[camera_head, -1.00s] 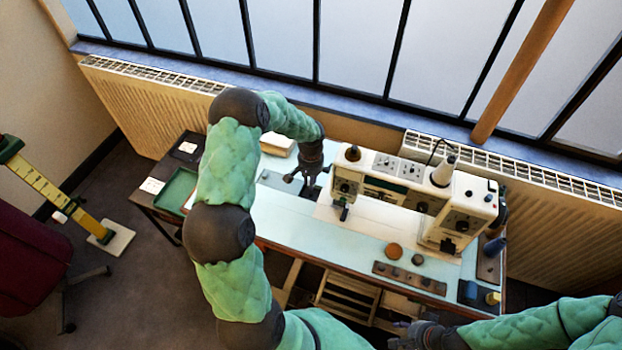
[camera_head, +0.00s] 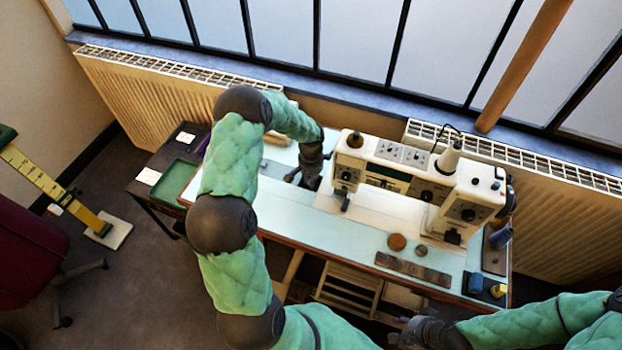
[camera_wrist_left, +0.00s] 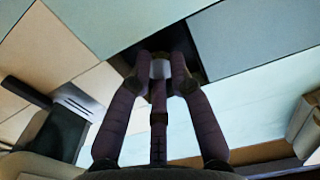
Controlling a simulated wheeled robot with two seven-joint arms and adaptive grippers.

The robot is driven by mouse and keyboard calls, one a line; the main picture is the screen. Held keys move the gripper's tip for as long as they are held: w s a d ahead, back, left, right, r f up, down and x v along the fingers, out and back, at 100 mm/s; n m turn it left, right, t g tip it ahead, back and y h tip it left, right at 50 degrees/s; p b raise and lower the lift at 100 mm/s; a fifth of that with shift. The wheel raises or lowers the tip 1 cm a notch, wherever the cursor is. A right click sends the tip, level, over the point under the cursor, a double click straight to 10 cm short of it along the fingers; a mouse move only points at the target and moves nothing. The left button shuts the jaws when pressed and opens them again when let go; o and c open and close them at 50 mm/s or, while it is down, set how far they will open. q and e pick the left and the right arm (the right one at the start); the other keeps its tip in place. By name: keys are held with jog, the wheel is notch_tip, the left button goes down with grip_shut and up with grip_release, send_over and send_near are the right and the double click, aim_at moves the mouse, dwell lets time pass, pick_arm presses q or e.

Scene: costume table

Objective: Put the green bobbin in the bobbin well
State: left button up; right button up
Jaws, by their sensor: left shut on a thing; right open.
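My left gripper (camera_head: 308,182) is over the table just left of the sewing machine, pointing down. In the left wrist view its fingers (camera_wrist_left: 160,82) are shut on a small pale thing (camera_wrist_left: 160,68), which I take for the bobbin; no green shows on it. Directly beyond the fingertips is a dark opening in the table top, which I take for the bobbin well (camera_wrist_left: 183,40). The held thing overlaps the opening in this view; I cannot tell how deep it is. The fingers hide part of the opening. My right gripper (camera_head: 408,334) is open and empty, in front of the table.
The white sewing machine (camera_head: 400,183) stands close to the right of my left gripper. A green tray (camera_head: 176,181) lies on a dark side table at left. Brown discs (camera_head: 397,242), a weighted strip (camera_head: 413,268) and spools (camera_head: 498,291) lie at front right. The front middle table is clear.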

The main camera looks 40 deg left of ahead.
jog(key=shift+f, duration=0.15)
dwell(0.6)
pick_arm(q)
jog(key=o, duration=0.9)
